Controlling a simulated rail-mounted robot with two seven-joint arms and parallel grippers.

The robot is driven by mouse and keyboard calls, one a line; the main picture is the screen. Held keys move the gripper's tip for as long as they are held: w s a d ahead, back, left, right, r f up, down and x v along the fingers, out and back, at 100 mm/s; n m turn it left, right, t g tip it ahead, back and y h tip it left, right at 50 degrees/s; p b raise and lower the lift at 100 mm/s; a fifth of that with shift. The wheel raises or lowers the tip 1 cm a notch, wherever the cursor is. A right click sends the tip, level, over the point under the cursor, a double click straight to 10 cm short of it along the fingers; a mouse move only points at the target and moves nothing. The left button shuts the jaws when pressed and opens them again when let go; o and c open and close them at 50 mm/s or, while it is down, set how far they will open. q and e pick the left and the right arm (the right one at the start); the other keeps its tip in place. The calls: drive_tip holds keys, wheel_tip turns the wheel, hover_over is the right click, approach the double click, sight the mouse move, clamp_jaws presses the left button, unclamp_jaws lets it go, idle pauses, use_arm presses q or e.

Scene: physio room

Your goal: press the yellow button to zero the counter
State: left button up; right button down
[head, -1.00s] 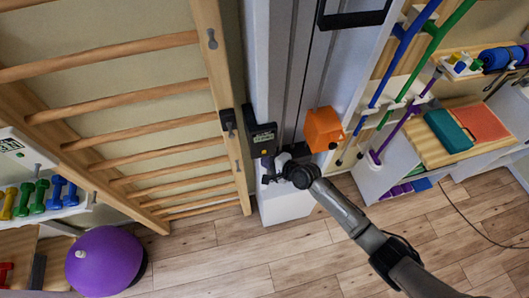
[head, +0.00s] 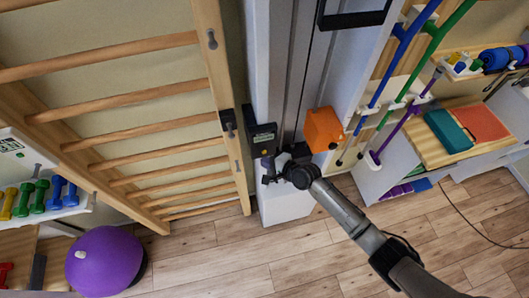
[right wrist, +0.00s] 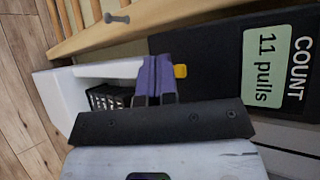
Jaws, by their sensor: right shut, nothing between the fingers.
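The counter (head: 263,138) is a black box on the grey upright column. In the right wrist view its green display (right wrist: 271,66) reads "COUNT 11 pulls". The yellow button (right wrist: 181,71) sticks out from the counter's edge. It also shows as a small spot in the head view (head: 264,152). My right gripper (head: 267,168) is just below the counter, with its fingers shut and empty. In the right wrist view its purple fingertips (right wrist: 155,74) lie right beside the button and partly overlap it; I cannot tell whether they touch. My left gripper is not in view.
Wooden wall bars (head: 150,128) stand close on the left of the counter. An orange box (head: 323,129) sits on its right. A white block (head: 285,206) is below. A purple ball (head: 105,262) lies on the floor at the lower left.

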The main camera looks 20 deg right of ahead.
drive_tip(key=shift+w, duration=0.1)
idle(0.7)
drive_tip(key=shift+w, duration=0.1)
drive_tip(key=shift+w, duration=0.25)
idle(0.5)
